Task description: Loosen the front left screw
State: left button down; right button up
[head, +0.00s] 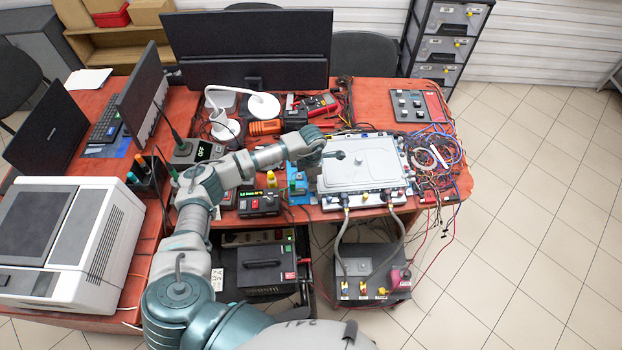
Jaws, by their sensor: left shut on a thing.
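A grey box with a pale lid (372,170) sits on the red table, right of centre. Two grey hoses (341,240) run from connectors on its front side down to a unit on the floor. My left gripper (338,155) is over the left part of the lid and looks shut. What it holds is too small to make out. The front left screw cannot be told apart at this size. My right gripper is not in view.
A grey unit (369,273) with a pink bottle (400,279) stands on the floor in front of the table. Tangled cables (432,160) lie right of the box. A blue piece (298,186) and a black power supply (259,203) are to its left. A large monitor (248,48) stands behind.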

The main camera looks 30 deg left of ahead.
pick_arm(q)
jog(key=shift+w+d+r+n, duration=0.1)
jog(key=shift+w+n, duration=0.05)
jog(key=shift+n, duration=0.95)
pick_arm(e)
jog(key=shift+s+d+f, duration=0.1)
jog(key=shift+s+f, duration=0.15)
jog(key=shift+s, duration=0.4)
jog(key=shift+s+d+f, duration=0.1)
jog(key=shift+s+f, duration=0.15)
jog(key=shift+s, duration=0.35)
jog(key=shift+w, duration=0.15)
pick_arm(q)
jog(key=c, duration=1)
grip_release()
jog(key=shift+w, duration=0.1)
jog(key=shift+c, duration=0.2)
notch_tip(320, 180, up, 12)
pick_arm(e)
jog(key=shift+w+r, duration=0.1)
